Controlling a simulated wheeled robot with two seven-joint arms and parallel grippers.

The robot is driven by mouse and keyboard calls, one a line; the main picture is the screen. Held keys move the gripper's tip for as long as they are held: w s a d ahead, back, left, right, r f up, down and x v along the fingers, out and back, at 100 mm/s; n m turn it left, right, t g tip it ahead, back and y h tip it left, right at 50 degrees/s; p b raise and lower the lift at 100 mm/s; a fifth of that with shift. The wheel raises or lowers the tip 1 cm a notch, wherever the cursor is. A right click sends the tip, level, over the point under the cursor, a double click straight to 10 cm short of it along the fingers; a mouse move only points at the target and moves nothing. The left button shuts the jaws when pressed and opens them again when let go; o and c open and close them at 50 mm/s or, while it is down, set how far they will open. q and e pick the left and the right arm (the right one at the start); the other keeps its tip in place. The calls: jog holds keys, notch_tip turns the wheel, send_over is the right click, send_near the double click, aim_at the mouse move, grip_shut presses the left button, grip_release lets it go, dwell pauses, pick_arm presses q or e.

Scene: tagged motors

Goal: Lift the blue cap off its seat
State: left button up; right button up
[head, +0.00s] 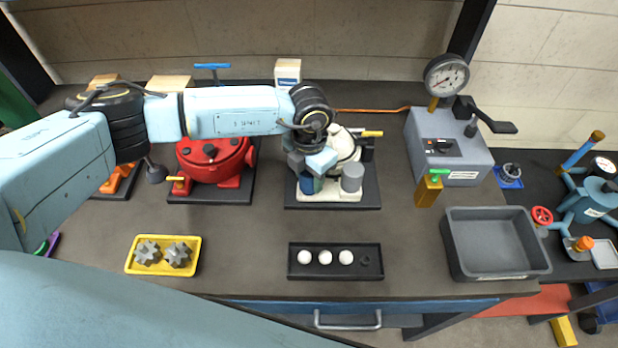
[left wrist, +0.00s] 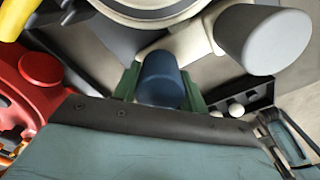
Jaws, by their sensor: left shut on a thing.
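The blue cap (head: 306,184) is at the front left of the white motor (head: 322,193), beside a grey cylinder (head: 352,176). My left gripper (head: 312,183) reaches down over it and partly hides it. In the left wrist view the blue cap (left wrist: 160,76) sits between the green fingers of the left gripper (left wrist: 161,88), which is shut on it. The grey cylinder (left wrist: 265,40) stands to its right there, apart from the fingers. The cap's underside and seat are hidden, so I cannot tell whether they touch. My right gripper is not in view.
A red motor (head: 212,160) stands to the left. A yellow tray (head: 137,269) with grey gears and a black tray (head: 335,273) with white balls lie in front. A grey bin (head: 497,275) and a gauge box (head: 448,150) are at the right. Bare table lies between them.

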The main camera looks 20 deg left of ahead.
pick_arm(q)
notch_tip(320, 180, up, 8)
jog(key=shift+f+b, duration=0.1)
jog(key=shift+b, duration=0.35)
notch_tip(320, 180, up, 7)
jog(key=p, duration=0.2)
jog(key=shift+p, duration=0.4)
jog(key=shift+f, duration=0.1)
